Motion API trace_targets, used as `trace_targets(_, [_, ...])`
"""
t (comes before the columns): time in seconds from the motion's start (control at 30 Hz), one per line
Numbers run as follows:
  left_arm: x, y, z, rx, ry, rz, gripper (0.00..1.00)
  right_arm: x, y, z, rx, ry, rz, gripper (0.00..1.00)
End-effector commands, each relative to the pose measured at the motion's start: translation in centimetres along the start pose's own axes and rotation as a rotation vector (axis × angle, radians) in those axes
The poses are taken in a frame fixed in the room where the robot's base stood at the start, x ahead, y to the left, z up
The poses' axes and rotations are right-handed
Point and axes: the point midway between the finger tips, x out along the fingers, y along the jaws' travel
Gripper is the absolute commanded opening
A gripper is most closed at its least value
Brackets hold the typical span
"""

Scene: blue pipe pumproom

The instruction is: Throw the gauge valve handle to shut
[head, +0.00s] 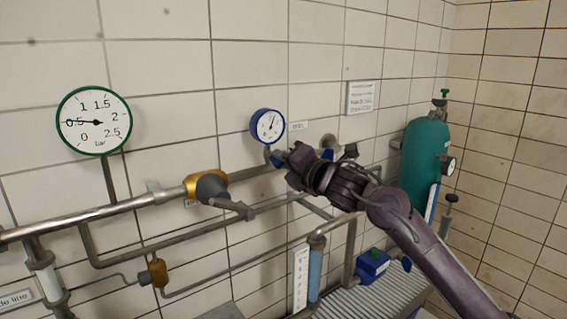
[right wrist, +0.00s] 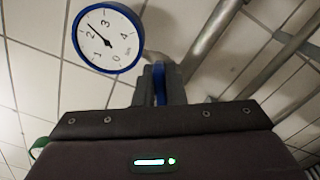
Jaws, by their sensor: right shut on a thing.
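A blue-rimmed gauge (head: 267,126) is on the tiled wall in the head view, and it fills the upper left of the right wrist view (right wrist: 107,38). The gripper hides most of the valve body. My left gripper is not in view.
A green-rimmed gauge (head: 94,121) hangs at the left above a long steel pipe. A brass valve with a grey lever (head: 212,188) sits on the pipework left of my gripper. A teal cylinder (head: 424,158) stands at the right. Pipes run below my arm.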

Motion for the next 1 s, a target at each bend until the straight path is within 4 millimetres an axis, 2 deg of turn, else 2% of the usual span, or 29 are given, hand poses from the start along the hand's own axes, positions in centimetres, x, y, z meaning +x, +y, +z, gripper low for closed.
trace_targets(0.5, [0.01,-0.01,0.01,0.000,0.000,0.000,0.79,0.03,-0.29,-0.10,0.428,0.001,-0.002,0.00])
trace_targets(1.0, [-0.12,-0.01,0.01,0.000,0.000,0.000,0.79,0.01,-0.39,-0.11,0.578,0.000,-0.003,0.00])
